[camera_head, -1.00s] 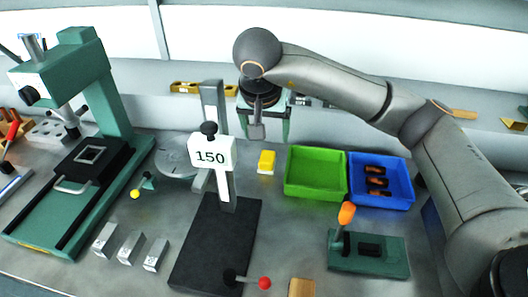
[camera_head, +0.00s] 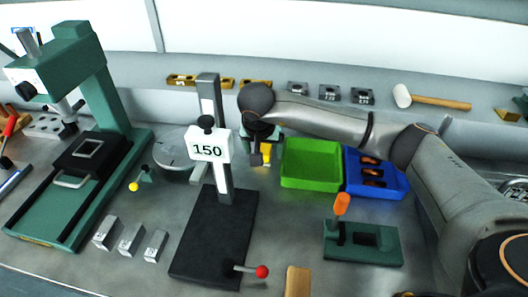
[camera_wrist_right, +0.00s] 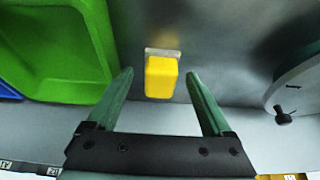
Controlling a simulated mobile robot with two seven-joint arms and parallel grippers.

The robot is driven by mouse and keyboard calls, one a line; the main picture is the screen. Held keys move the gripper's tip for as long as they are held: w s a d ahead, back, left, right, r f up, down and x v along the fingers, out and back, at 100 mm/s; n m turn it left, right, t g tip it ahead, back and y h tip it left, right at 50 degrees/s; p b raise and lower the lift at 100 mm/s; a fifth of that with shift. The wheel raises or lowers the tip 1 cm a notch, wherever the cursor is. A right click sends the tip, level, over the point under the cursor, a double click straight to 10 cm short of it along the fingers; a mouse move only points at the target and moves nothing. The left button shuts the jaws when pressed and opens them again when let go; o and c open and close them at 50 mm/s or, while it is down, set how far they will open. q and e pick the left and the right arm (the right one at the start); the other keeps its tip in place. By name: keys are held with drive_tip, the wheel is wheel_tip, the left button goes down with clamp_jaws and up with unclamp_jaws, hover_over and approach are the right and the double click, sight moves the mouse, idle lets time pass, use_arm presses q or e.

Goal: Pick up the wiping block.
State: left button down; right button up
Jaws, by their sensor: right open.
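The wiping block, a yellow block with a pale grey base, stands on the grey bench to the left of the green bin. In the right wrist view the block (camera_wrist_right: 161,78) shows between and just beyond the two green fingertips, with bench visible on both sides of it. In the head view the block (camera_head: 266,152) is partly hidden behind my right gripper (camera_head: 260,158). The right gripper, seen also in the wrist view (camera_wrist_right: 158,74), is open and empty. I cannot tell its exact height above the bench. My left gripper is not in view.
The green bin (camera_head: 311,184) and the blue bin (camera_head: 375,193) with dark orange-brown parts stand right of the block. A black-based stand marked 150 (camera_head: 208,150) stands to its left. A green clamp fixture (camera_head: 362,258) with an orange handle is in front of the bins.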

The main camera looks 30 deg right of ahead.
drive_tip(key=shift+c, duration=0.2)
clamp_jaws()
idle(0.5)
